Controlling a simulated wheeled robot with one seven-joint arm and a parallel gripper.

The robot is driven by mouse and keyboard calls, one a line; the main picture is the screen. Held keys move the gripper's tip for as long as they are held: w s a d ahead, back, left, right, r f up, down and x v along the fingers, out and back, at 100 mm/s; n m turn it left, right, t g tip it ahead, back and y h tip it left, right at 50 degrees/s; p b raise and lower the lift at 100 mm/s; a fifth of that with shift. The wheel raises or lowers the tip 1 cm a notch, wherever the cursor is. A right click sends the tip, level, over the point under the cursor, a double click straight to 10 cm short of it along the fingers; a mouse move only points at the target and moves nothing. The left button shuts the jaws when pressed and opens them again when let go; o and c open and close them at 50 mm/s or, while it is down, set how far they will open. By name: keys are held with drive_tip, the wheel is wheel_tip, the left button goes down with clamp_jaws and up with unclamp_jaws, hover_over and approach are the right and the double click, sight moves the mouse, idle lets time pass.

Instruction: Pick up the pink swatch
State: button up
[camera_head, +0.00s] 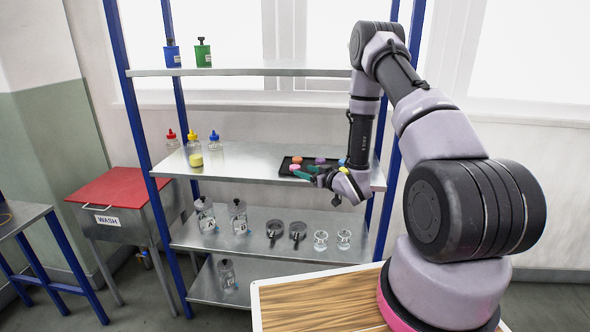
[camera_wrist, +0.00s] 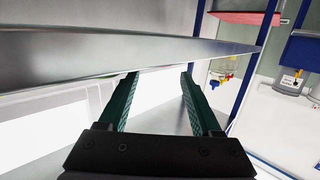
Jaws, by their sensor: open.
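A black tray (camera_head: 285,163) lies on the middle shelf of the rack and holds several small round colored swatches. A pinkish-red swatch (camera_head: 297,159) is at its left rear; it is small, and I take it for the pink one. An orange swatch (camera_head: 294,167) is just in front of it, and a purple swatch (camera_head: 320,160) is to the right. My gripper (camera_head: 305,172) is at the tray's front, green fingers pointing left, close to the orange swatch. In the wrist view my gripper (camera_wrist: 160,76) is open with nothing between its fingers; no swatch shows there.
The middle shelf (camera_head: 240,160) also carries squeeze bottles (camera_head: 193,150) at its left. The upper shelf (camera_head: 240,71) runs above my gripper. Jars, dark holders and glasses stand on the shelf below. A blue post (camera_head: 390,190) rises at the right. In the wrist view a metal shelf edge (camera_wrist: 100,62) crosses close to the fingers.

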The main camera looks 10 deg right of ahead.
sight(298, 167)
drive_tip(key=shift+x, duration=2.7)
clamp_jaws()
